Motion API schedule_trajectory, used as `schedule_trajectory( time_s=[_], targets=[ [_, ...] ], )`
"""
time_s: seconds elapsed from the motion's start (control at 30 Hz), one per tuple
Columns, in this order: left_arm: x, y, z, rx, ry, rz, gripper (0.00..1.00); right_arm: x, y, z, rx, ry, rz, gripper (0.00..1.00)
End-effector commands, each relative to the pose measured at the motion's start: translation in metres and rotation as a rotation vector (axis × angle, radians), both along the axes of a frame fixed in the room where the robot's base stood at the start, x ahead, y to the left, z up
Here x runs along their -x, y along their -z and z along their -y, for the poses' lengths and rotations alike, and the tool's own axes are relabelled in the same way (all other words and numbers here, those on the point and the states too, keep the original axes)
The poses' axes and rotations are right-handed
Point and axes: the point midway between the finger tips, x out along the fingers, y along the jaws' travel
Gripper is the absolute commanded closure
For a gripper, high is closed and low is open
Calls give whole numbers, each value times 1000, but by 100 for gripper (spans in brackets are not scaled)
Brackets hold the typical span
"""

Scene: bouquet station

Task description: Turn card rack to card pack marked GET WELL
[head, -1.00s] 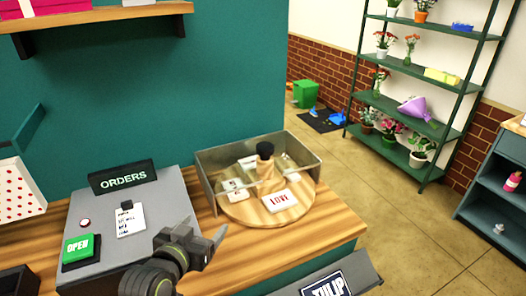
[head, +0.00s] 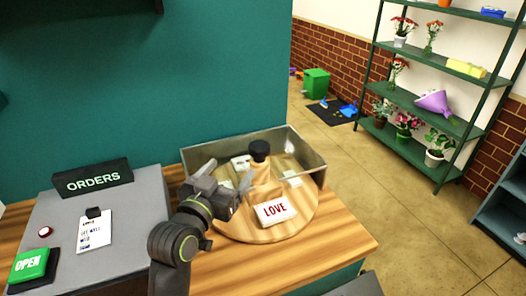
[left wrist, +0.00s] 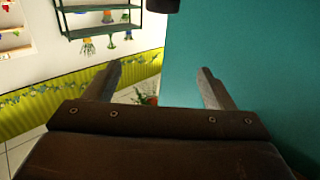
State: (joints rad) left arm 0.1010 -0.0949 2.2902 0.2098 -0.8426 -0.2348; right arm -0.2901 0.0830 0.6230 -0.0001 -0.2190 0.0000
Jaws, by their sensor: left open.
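The card rack (head: 240,229) is a round wooden turntable with a central post topped by a black knob (head: 259,148). A white card pack marked LOVE (head: 275,211) lies at its front. Another pack (head: 241,162) lies at the back and one (head: 291,179) at the right; I cannot read their markings. My left gripper (head: 230,176) is open and empty at the left side of the rack, close to the post, hiding the rack's left part. Its open jaws (left wrist: 158,88) also show in the left wrist view. My right gripper is not in view.
The wooden counter (head: 335,240) is clear at front right.

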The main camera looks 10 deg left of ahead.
Motion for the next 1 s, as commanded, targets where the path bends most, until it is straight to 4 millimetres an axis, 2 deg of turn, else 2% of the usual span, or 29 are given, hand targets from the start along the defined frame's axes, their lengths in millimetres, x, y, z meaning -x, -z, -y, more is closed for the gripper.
schedule_trajectory(
  time_s=[0.03, 0.17, 0.4, 0.53, 0.67, 1.0],
  targets=[
    [0, 13, 0, 0, 0, -1, 23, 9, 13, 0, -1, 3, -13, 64],
    [0, 29, 0, 0, 0, -1, 23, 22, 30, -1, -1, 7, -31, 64],
    [0, 52, 0, 0, 0, -1, 23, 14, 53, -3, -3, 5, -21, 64],
    [-4, 52, 1, -1, 0, 0, 23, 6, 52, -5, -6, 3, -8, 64],
    [-16, 50, 3, -1, 1, -2, 23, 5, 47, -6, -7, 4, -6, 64],
    [-71, 50, 14, -1, 1, -2, 23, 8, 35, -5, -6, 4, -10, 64]
  ],
)
